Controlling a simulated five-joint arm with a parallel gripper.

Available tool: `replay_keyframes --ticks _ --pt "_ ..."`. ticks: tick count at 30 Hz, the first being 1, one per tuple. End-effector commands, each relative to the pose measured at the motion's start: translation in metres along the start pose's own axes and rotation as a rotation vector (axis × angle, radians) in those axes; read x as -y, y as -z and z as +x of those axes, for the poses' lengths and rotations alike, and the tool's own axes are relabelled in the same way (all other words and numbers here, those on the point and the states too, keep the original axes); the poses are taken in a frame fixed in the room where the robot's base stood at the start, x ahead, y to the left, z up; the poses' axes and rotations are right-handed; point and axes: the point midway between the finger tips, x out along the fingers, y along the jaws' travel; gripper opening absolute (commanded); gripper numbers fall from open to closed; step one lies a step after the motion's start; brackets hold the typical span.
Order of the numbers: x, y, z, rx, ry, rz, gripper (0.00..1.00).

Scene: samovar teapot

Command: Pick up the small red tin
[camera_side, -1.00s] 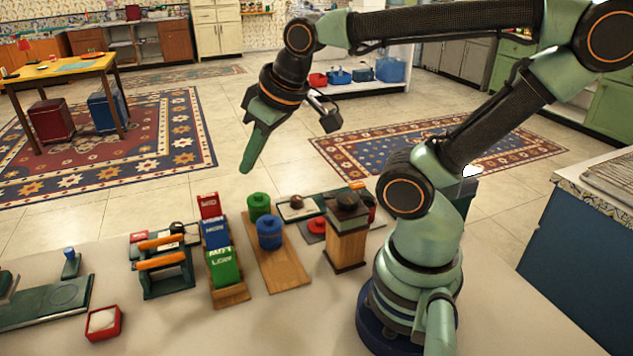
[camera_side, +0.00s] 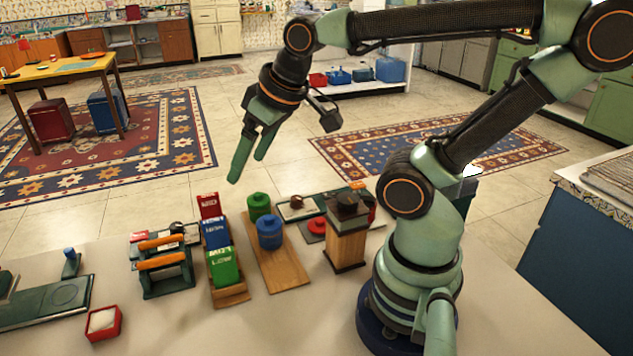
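My gripper (camera_side: 247,168) hangs in the air above and behind the table items, its two green fingers apart with nothing between them. A small red round item (camera_side: 370,205), perhaps the red tin, is mostly hidden behind a wooden grinder-like box. A flat red round piece (camera_side: 316,226) lies on a dark tray left of that box. A red labelled box (camera_side: 209,205) stands at the back of a row with a blue one and a green one. I cannot tell for certain which is the small red tin. My gripper touches none of them.
A green round tin (camera_side: 259,205) and a blue one (camera_side: 269,232) stand on a wooden board (camera_side: 285,274). The wooden grinder-like box (camera_side: 347,240) stands to their right. An orange-handled rack (camera_side: 163,262) and a red open box (camera_side: 103,323) are at left. The front table is clear.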

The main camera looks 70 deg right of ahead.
Motion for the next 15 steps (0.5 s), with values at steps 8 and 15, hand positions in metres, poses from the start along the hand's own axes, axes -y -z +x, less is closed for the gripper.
replay_keyframes --ticks 8,15 --pt "-0.001 0.000 0.000 0.001 -0.001 0.002 0.82" --pt "-0.047 -0.007 0.014 0.077 -0.075 0.228 0.82"
